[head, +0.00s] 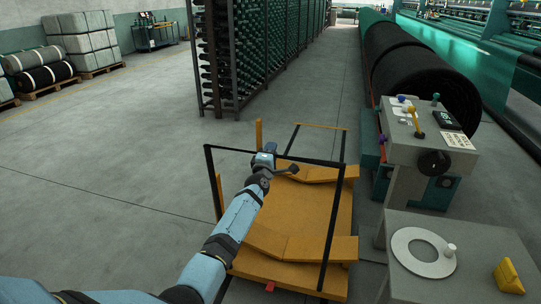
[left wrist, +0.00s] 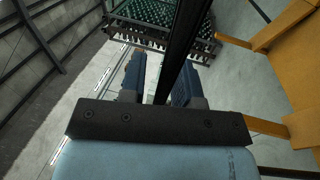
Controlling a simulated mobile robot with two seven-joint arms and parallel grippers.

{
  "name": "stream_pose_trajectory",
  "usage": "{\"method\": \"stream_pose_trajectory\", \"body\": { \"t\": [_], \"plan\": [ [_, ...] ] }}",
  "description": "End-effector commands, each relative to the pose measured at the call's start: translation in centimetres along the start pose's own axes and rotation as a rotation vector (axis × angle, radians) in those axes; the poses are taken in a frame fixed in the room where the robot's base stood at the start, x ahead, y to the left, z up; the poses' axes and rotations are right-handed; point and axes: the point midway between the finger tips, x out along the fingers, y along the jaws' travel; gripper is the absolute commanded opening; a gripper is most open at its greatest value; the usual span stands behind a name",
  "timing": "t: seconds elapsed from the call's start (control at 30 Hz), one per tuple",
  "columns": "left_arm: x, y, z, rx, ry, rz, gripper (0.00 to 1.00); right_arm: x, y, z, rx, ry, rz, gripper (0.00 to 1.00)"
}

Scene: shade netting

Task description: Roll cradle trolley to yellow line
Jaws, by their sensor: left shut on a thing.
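The cradle trolley (head: 312,208) is an orange-yellow deck with angled cradle blocks and a black tube handle frame at its near end. It stands on the grey floor in the lower middle of the head view, with no roll on it. My left gripper (head: 266,158) is at the top bar of that frame. In the left wrist view my left gripper (left wrist: 158,82) has its dark blue fingers either side of the black handle bar (left wrist: 182,45), shut on it. My right gripper is not in view.
A machine with a big black roll (head: 408,72) and a grey control box (head: 428,148) stand close on the trolley's right. A grey table (head: 400,280) with a yellow wedge (head: 508,277) is nearer. A tall spool rack (head: 258,55) stands beyond, left of the open aisle.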

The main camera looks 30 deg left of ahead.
Motion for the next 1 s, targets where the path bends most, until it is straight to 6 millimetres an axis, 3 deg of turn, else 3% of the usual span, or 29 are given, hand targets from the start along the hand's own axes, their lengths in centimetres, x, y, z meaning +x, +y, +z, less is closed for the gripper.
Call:
{"method": "stream_pose_trajectory", "body": {
  "t": [0.13,0.17,0.27,0.53,0.67,1.0],
  "plan": [
    [-0.1,-0.1,0.1,0.000,-0.002,-0.002,0.00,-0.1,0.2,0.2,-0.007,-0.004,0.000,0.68],
    [-0.1,-0.1,0.1,0.001,-0.002,-0.002,0.34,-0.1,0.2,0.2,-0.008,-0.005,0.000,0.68],
    [-0.1,-0.1,0.1,0.000,-0.001,-0.002,0.55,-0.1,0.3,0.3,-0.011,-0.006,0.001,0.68],
    [-0.1,0.0,0.0,0.000,-0.001,-0.001,0.55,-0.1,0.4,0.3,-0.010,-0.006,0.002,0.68],
    [-1.1,-0.1,0.1,-0.001,-0.001,-0.001,0.55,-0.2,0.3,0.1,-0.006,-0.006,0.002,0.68],
    [-8.3,-0.1,0.0,-0.001,0.000,-0.003,0.55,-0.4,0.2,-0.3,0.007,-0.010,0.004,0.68]
  ]
}}
